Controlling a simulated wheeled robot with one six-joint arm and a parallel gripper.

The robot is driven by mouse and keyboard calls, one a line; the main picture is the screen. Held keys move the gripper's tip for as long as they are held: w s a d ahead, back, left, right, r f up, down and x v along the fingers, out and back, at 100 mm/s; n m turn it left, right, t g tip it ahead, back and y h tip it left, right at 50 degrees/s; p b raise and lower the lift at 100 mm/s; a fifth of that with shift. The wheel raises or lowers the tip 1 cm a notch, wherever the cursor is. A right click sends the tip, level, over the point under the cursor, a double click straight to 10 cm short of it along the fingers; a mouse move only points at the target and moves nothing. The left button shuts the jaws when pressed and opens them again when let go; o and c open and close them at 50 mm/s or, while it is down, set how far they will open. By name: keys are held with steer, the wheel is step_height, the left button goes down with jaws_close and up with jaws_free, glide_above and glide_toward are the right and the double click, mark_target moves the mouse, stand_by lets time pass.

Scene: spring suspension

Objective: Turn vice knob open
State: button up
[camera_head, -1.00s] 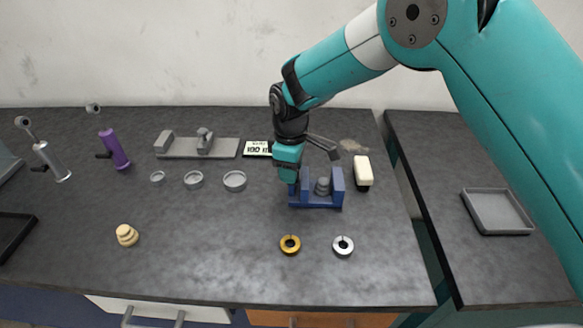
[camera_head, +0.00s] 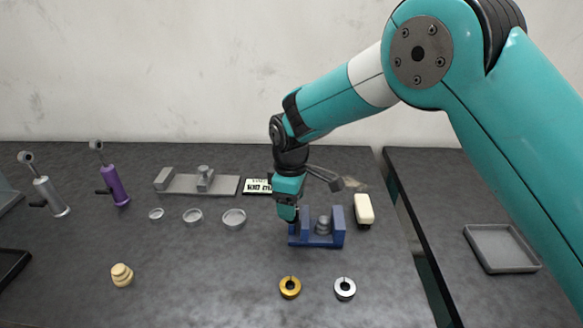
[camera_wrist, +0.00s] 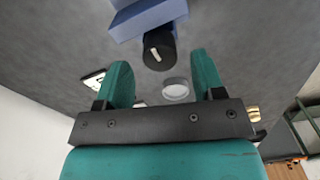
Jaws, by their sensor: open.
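The blue vice (camera_head: 322,240) stands on the dark bench, with a grey stepped round part (camera_head: 323,225) between its uprights. My gripper (camera_head: 289,214) is at the vice's left side, where it hides the knob in the head view. In the wrist view, the vice (camera_wrist: 150,18) is at the top. Its black knob (camera_wrist: 157,54), with a white line on its face, points towards me. My gripper (camera_wrist: 163,72) is open, with one teal finger on each side of the knob's line. The knob is just beyond the fingertips, and I see no contact.
A white-topped block (camera_head: 364,208) stands right of the vice. A gold ring (camera_head: 290,287) and a silver ring (camera_head: 344,288) lie in front. Shallow round dishes (camera_head: 234,217) and a grey fixture (camera_head: 182,185) are to the left. An empty tray (camera_head: 499,249) is on the right bench.

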step_height(320, 180, up, 16)
steer(key=b, duration=0.1)
steer(key=shift+f+b, duration=0.15)
steer(key=shift+b, duration=0.2)
steer(key=shift+d, duration=0.1)
steer(key=s+d+r+m+y, duration=0.1)
steer(key=s+d+r+m, duration=0.25)
steer(key=s+d, duration=0.55)
steer(key=s+d+f+m+y, duration=0.1)
steer(key=s+d+m, duration=0.1)
steer(key=s, duration=0.7)
steer(key=s+d+f+m+y, duration=0.1)
steer(key=s+d, duration=0.3)
steer(key=s, duration=0.6)
steer(key=shift+f+m+y, duration=0.25)
steer(key=shift+m+y, duration=0.35)
steer(key=shift+m, duration=0.05)
steer(key=shift+s, duration=0.1)
steer(key=shift+c, duration=0.3)
